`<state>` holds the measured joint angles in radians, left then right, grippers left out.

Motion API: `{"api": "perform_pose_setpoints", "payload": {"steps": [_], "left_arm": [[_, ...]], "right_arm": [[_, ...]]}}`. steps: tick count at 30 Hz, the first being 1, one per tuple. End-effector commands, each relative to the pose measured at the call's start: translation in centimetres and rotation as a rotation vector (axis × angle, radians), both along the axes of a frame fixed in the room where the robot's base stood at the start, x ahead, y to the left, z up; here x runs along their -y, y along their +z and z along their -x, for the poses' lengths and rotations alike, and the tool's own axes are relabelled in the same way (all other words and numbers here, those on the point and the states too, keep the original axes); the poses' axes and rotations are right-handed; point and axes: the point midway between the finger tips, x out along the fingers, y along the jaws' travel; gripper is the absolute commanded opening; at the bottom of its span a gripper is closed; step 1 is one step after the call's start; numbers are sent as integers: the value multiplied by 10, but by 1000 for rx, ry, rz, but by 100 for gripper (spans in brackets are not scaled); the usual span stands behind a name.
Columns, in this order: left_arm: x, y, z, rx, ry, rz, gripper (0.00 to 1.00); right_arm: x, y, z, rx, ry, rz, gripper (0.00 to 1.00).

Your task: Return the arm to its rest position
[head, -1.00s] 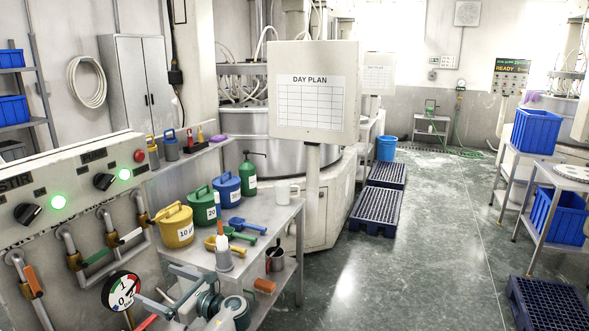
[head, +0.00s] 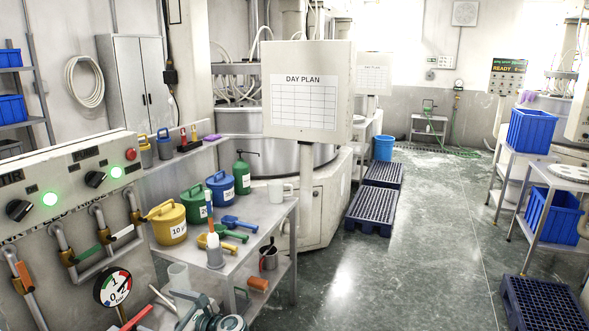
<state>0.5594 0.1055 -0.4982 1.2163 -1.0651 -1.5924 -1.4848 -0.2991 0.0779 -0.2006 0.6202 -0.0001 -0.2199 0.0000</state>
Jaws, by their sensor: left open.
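My left gripper (head: 178,313) shows low in the head view, near the bottom edge. Its light grey fingers are apart and nothing shows between them. The grey-green wrist of my left arm is partly cut off by the frame's bottom edge. The gripper is in front of the metal bench (head: 262,226), nearer to me than the bottle with the orange top (head: 214,250), and apart from that bottle. My right gripper is not in view.
Yellow (head: 170,226), green (head: 196,206) and blue (head: 221,190) lidded pots and several scoops stand on the bench. The panel with a gauge (head: 113,288) is at the left. Open floor (head: 420,260) lies to the right.

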Motion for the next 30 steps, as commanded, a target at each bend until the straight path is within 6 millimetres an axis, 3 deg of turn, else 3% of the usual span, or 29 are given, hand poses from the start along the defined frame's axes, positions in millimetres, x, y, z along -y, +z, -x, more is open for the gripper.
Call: {"api": "perform_pose_setpoints", "payload": {"steps": [8,11,18,24,30], "left_arm": [[13,-70,54,105,26,271,92],[22,-102,86,167,61,425,92],[49,-170,189,345,239,843,92],[73,-194,277,488,456,1146,92],[95,-190,358,618,702,1387,92]], "right_arm": [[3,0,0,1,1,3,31],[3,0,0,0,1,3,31],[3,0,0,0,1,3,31],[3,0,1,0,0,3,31],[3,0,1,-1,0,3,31]]}}
